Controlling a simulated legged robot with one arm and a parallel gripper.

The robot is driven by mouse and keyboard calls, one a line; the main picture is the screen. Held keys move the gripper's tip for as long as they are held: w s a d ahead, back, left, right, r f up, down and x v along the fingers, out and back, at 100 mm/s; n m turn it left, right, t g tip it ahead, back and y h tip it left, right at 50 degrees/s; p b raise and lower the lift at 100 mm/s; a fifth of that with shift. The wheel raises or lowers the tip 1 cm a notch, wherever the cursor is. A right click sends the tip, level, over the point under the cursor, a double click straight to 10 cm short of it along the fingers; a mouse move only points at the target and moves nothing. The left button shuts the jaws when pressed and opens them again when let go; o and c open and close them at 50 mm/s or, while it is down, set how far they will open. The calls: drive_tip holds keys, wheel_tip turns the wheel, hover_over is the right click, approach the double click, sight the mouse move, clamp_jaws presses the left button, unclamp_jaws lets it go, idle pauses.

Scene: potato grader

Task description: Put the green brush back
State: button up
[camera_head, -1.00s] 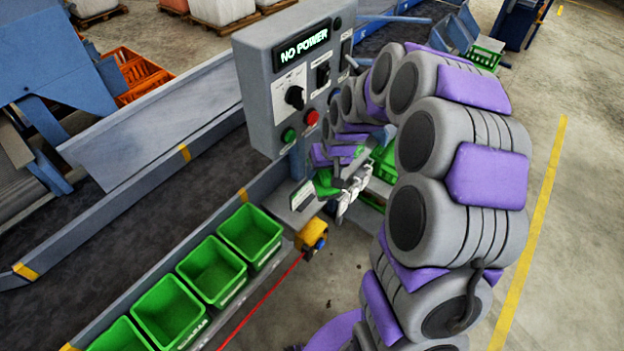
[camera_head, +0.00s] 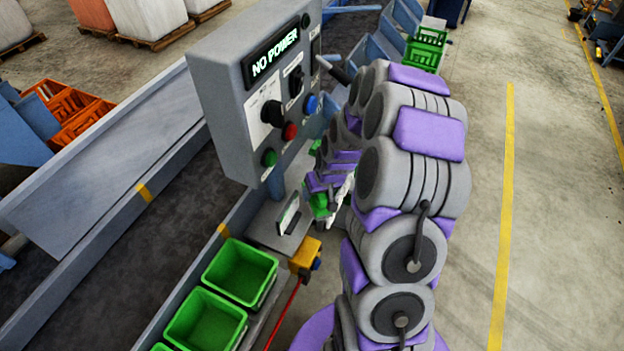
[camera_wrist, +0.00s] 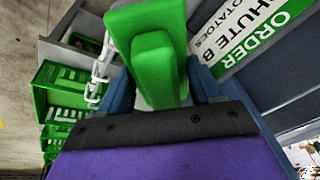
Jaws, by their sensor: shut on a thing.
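The green brush (camera_wrist: 150,45) fills the top middle of the wrist view as a bright green block. My gripper (camera_wrist: 162,88) is shut on it, with a blue finger on each side. In the head view my gripper (camera_head: 322,196) is low beside the control box, partly hidden by my arm. A small green patch (camera_head: 319,205) shows there, probably the brush.
A white chain (camera_wrist: 101,68) hangs close left of the brush. A green and white order sign (camera_wrist: 245,35) is close at right. Green crates (camera_wrist: 62,88) stand at left. The grey control box (camera_head: 235,115), yellow unit (camera_head: 305,254) and green bins (camera_head: 240,271) are near my arm.

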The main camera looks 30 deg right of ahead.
drive_tip(key=w+d, duration=0.1)
drive_tip(key=w, duration=0.1)
drive_tip(key=w+d+b, duration=0.1)
drive_tip(key=w, duration=0.2)
drive_tip(key=w+d+f, duration=0.1)
drive_tip(key=w+d, duration=0.1)
drive_tip(key=w, duration=0.1)
drive_tip(key=shift+d+f, duration=0.1)
drive_tip(key=shift+w+a+b, duration=0.35)
drive_tip(key=shift+a, duration=0.1)
drive_tip(key=shift+a+f, duration=0.2)
drive_tip(key=shift+f, duration=0.05)
drive_tip(key=f, duration=0.1)
drive_tip(key=f+b, duration=0.1)
drive_tip(key=f, duration=0.1)
drive_tip(key=shift+d, duration=0.2)
drive_tip(key=shift+s+d+r, duration=0.1)
drive_tip(key=shift+d, duration=0.2)
drive_tip(key=o, duration=1)
drive_tip(key=shift+o, duration=1)
drive_tip(key=shift+a, duration=0.35)
drive_tip(key=shift+r, duration=0.1)
